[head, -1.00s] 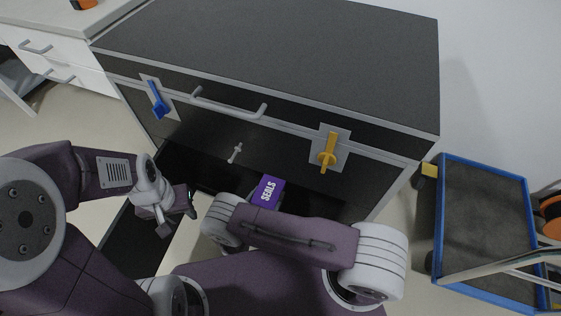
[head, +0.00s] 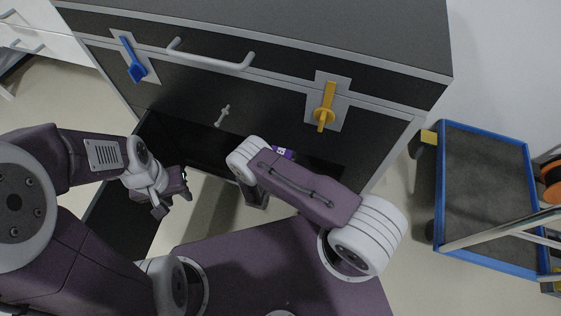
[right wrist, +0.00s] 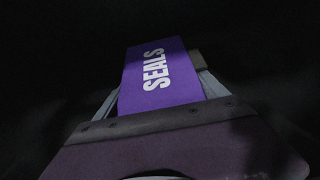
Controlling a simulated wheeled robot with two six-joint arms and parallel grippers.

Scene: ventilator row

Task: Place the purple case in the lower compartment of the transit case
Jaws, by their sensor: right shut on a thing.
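The transit case (head: 190,88) is a large black case with grey edges. Its lower compartment (head: 165,130) is open and dark inside. The purple case (head: 284,152), lettered "SEALS", is mostly hidden behind my right arm in the head view, at the compartment's opening. In the right wrist view the purple case (right wrist: 160,72) sits between the fingers of my right gripper (right wrist: 160,92), which is shut on it. Contact between the purple case and the compartment floor cannot be seen. My left gripper (head: 174,193) appears open and empty, in front of the compartment's left part.
A blue latch (head: 134,60), a grey handle (head: 210,58) and a yellow latch (head: 325,107) stick out from the front above the compartment. A small grey T-shaped handle (head: 222,115) sits below them. A blue-rimmed cart (head: 440,190) stands at the right.

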